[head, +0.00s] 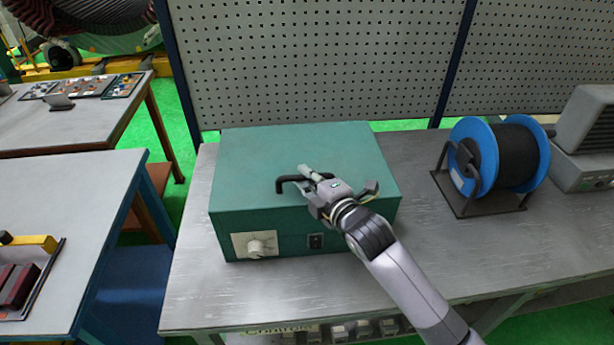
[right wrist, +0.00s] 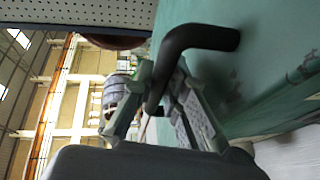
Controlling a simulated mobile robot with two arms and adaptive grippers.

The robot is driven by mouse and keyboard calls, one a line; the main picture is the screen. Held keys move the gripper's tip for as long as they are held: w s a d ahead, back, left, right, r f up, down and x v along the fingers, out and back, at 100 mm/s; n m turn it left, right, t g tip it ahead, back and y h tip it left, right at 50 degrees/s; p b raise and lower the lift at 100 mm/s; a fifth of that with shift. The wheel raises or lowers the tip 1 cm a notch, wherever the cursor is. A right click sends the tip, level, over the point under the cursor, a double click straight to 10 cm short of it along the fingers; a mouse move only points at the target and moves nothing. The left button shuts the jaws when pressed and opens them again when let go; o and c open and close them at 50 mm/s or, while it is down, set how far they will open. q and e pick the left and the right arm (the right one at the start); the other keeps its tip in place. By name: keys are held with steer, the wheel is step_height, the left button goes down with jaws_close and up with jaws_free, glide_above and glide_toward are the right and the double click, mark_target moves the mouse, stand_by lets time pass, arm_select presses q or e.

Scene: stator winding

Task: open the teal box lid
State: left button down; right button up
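The teal box (head: 270,225) stands on the grey workbench in the head view. Its lid (head: 250,150) lies flat and closed on top. A black bent handle (head: 290,181) is on the lid; it also shows large in the right wrist view (right wrist: 200,38). My right gripper (head: 312,178) is over the lid at the handle. In the right wrist view its two fingers (right wrist: 163,80) lie on either side of the handle bar and appear to close on it. Part of the handle is hidden by the gripper in the head view. My left gripper is not in view.
The box front has a white dial plate (head: 256,245) and a black switch (head: 315,241). A blue cable reel (head: 475,155) stands to the right on the workbench (head: 430,240). A perforated panel (head: 320,60) rises behind. Bench room is free between box and reel.

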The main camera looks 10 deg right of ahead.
jaws_close()
stand_by(0.3)
steer(key=shift+r, duration=0.1)
